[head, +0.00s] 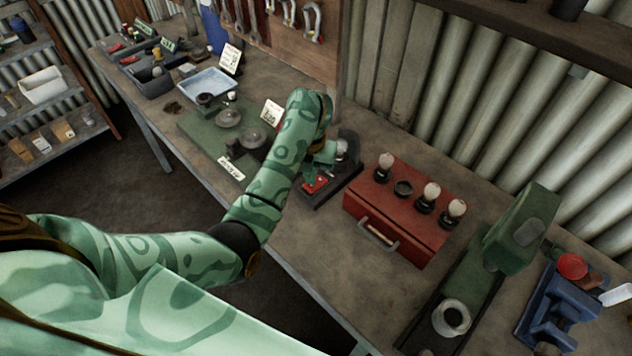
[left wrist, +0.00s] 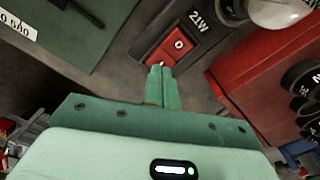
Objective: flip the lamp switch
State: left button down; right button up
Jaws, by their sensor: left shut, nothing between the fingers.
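The lamp is a dark base (head: 345,174) carrying a round bulb, on the workbench in the middle of the head view. Its red rocker switch (head: 312,186) sits at the near end of the base. In the left wrist view the red switch (left wrist: 170,48) shows a white "0" mark, and the base (left wrist: 205,22) is marked "21W". My left gripper (left wrist: 160,68) is shut and empty, its fingertips at the near edge of the switch; I cannot tell whether they touch it. In the head view my left arm partly hides the lamp. My right gripper is in neither view.
A red box (head: 395,212) with several bulbs and sockets stands right of the lamp. A green mat (head: 195,125) with round parts lies to the left. A green machine (head: 515,235) and a blue tool (head: 560,300) stand further right. A corrugated wall closes the back.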

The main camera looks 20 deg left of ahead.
pick_arm(q)
jog(key=shift+f+b, duration=0.55)
jog(key=shift+f, duration=0.3)
jog(key=shift+r, duration=0.1)
notch_tip(320, 180, up, 7)
jog(key=p, duration=0.7)
dwell(0.5)
